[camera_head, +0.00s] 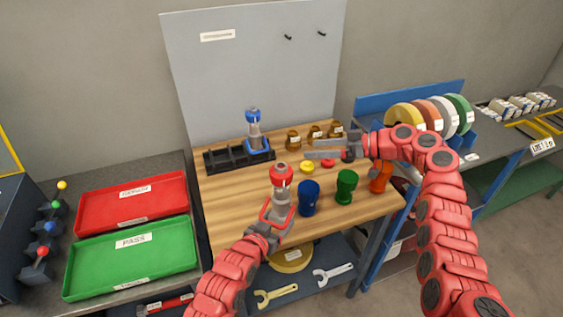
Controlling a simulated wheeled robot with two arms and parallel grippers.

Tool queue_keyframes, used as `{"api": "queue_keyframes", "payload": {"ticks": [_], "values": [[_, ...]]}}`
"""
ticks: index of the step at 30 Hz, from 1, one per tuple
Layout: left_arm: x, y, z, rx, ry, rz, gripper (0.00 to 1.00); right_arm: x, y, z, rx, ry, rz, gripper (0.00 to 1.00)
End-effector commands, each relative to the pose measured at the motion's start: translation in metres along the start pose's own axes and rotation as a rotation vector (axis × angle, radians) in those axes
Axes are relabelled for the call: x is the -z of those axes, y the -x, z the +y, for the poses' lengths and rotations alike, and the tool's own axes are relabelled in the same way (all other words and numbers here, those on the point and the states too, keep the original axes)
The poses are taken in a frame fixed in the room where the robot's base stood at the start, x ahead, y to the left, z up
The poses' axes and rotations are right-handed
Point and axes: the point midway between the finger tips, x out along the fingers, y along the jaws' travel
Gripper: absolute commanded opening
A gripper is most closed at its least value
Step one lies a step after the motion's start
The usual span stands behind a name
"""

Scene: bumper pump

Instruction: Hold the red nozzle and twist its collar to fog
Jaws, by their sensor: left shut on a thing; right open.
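The red nozzle (281,174) stands upright over the front middle of the wooden bench, with a red head on top and a grey body below. My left gripper (281,203) is shut on its lower body. The collar's marking is too small to read. My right gripper (308,149) is open and empty, its fingers pointing left above the bench, behind and to the right of the red nozzle and apart from it. A second nozzle with a blue head (254,129) stands upright in the black rack (225,158) at the back left.
Blue (309,199), green (345,187) and orange (380,177) cups stand right of the red nozzle. Yellow and red discs (306,167) and brown fittings (293,139) lie behind. Red (132,202) and green (133,257) trays sit left. Bench (232,207) is clear at front left.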

Motion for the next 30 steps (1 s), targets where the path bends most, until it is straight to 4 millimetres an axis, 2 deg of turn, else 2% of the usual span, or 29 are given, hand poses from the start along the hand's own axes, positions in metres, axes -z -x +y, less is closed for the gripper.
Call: {"api": "queue_keyframes", "payload": {"ticks": [1,3,6,11,15,21,27,29,30], "values": [[0.002,0.0,0.0,0.0,-0.001,0.005,0.0,-0.012,0.016,0.02,-0.072,-0.044,-0.017,0.99],[0.002,0.0,0.0,0.0,-0.001,0.005,0.0,-0.029,0.038,0.049,-0.178,-0.106,-0.038,0.99],[0.002,0.0,0.0,0.0,0.0,0.005,0.0,-0.056,0.072,0.084,-0.32,-0.192,-0.063,0.99],[0.002,0.0,0.0,0.0,0.0,0.005,0.0,-0.097,0.136,0.132,-0.548,-0.318,-0.087,0.99],[0.002,0.0,0.0,0.0,0.0,0.005,0.0,-0.132,0.199,0.164,-0.749,-0.416,-0.096,0.99],[0.002,0.0,0.0,0.0,0.0,0.005,0.0,-0.174,0.283,0.191,-1.009,-0.52,-0.096,0.99],[0.002,0.0,0.0,0.0,0.0,0.005,0.0,-0.214,0.345,0.202,-1.253,-0.597,-0.096,0.99],[0.002,0.0,0.0,0.0,0.0,0.005,0.0,-0.223,0.349,0.204,-1.33,-0.605,-0.103,0.99],[0.002,0.0,0.0,0.0,-0.001,0.005,0.0,-0.228,0.341,0.204,-1.36,-0.607,-0.114,0.99]]}}
